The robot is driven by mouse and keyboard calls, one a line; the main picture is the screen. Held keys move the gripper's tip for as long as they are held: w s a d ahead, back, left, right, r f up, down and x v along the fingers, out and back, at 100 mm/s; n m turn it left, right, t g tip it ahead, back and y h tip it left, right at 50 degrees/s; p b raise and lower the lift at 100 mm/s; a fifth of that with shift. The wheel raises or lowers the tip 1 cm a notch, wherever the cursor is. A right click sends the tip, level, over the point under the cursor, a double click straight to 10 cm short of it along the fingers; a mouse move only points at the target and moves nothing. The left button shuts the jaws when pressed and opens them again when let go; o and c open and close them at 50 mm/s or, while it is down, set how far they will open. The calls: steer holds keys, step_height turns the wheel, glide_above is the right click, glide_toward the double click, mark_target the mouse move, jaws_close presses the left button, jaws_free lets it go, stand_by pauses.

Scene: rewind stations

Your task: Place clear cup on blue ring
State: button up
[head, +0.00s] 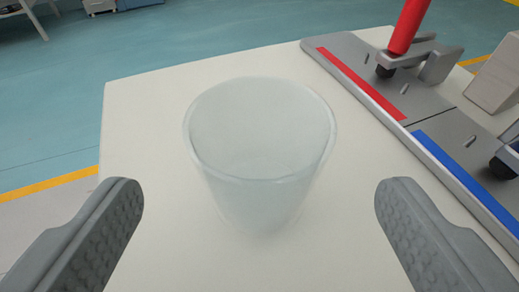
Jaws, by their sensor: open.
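The clear cup (262,150) stands upright on the white table (145,110), its open rim facing up. My gripper (259,188) is open, with one finger on each side of the cup and a wide gap to it on both sides. The fingers appear nearer the camera than the cup and do not touch it. No blue ring can be made out. A blue strip (468,178) runs along the front of the grey station at the right, and a bit of something blue shows at the right edge of the picture.
The grey station (345,50) has a red strip (360,85) and a red post (408,25) in a grey holder. A beige block (495,85) stands at the far right. The table around the cup is clear. Teal floor with a yellow line lies beyond.

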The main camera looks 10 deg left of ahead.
mark_target(259, 187)
steer(key=shift+x, duration=2.55)
steer(key=c, duration=1.1)
steer(key=shift+r, duration=0.1)
steer(key=shift+c, duration=0.2)
